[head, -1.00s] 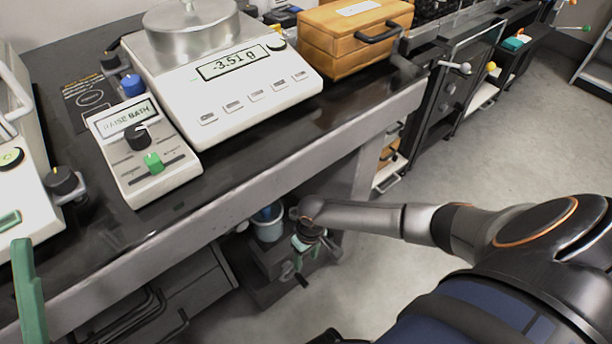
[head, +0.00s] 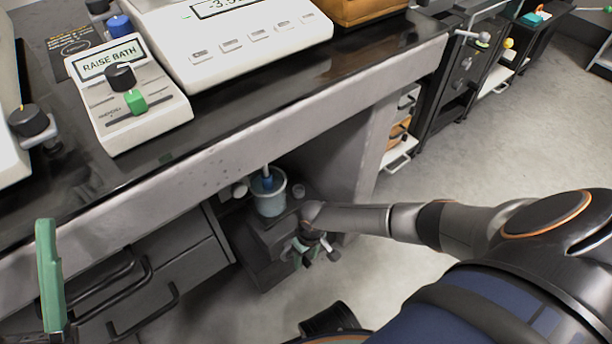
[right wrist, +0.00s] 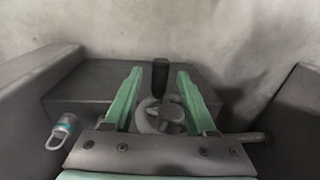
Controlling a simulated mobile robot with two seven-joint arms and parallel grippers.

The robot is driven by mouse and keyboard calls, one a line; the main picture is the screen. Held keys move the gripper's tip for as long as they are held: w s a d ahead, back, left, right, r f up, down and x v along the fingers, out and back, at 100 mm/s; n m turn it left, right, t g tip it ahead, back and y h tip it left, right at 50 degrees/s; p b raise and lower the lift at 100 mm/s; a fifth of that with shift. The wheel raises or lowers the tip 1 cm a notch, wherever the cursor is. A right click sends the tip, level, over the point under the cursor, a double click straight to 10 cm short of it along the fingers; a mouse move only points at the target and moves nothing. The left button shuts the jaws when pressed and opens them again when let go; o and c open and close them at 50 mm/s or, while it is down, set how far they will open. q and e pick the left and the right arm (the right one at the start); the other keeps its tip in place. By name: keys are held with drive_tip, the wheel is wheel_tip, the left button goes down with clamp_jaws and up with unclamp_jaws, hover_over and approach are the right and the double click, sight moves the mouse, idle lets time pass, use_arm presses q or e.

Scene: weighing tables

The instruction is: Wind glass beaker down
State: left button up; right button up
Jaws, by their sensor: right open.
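The glass beaker (head: 269,199), with something blue inside, stands below the worktop in the head view. My right gripper (head: 313,254) is low beneath the table edge, just right of and below the beaker. In the right wrist view the green fingers of the right gripper (right wrist: 159,74) are apart. An upright black handle (right wrist: 160,77) and a grey round wheel or crank (right wrist: 162,113) show between them; contact cannot be told. One green finger of my left gripper (head: 50,275) shows at the left edge; the rest is out of view.
A control box (head: 127,95) reading "RAISE BATH" and a white balance (head: 235,40) stand on the dark worktop (head: 215,115). Drawers with black handles (head: 130,285) are below. A wooden box (head: 365,8) is at the back. Floor at right is clear.

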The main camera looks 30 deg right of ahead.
clamp_jaws()
idle(0.4)
